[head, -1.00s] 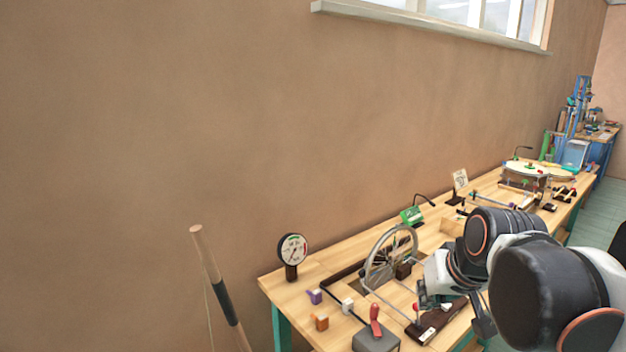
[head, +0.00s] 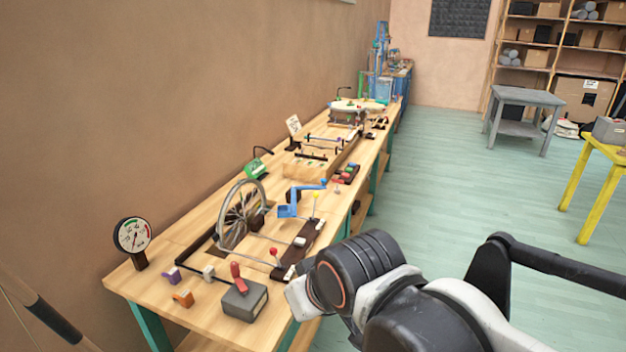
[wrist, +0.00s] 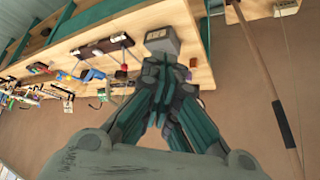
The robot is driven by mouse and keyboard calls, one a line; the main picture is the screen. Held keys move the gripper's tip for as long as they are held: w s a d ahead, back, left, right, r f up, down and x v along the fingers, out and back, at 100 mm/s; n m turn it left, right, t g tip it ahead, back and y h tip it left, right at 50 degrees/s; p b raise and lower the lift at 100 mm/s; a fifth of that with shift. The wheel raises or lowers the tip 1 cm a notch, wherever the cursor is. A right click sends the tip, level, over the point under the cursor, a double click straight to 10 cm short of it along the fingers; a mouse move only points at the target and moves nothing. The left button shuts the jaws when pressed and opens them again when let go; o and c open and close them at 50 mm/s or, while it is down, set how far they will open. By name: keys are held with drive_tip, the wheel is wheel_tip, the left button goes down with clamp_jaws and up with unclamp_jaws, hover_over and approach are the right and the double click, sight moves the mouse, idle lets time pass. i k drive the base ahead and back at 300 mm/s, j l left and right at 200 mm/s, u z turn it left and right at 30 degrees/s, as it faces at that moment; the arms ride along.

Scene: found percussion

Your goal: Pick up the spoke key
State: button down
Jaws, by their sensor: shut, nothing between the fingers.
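I cannot single out the spoke key with certainty. Small pieces lie on the bench's near end in the head view: a purple one (head: 172,275), an orange one (head: 184,298) and a white one (head: 208,272), too small to identify surely. A spoked wheel (head: 241,215) stands upright behind them. My gripper (wrist: 166,72) shows in the wrist view, its dark, teal-padded fingers together and empty. The grey box with the red lever (head: 244,298) also shows just beyond the fingertips in the wrist view (wrist: 161,39). In the head view my arm hides the gripper.
The long wooden bench (head: 207,337) runs along the wall with a dial gauge (head: 132,236) at its near left corner. A blue crank (head: 290,208) and a green box (head: 256,169) stand farther along. Open floor (head: 455,170) lies to the right. A pole leans at lower left.

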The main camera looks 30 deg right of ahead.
sight(336, 190)
drive_tip(key=i+l, duration=0.1)
drive_tip(key=l, duration=0.75)
drive_tip(key=i+l, duration=0.1)
drive_tip(key=l, duration=1.55)
drive_tip(key=i+l, duration=0.15)
drive_tip(key=l, duration=0.7)
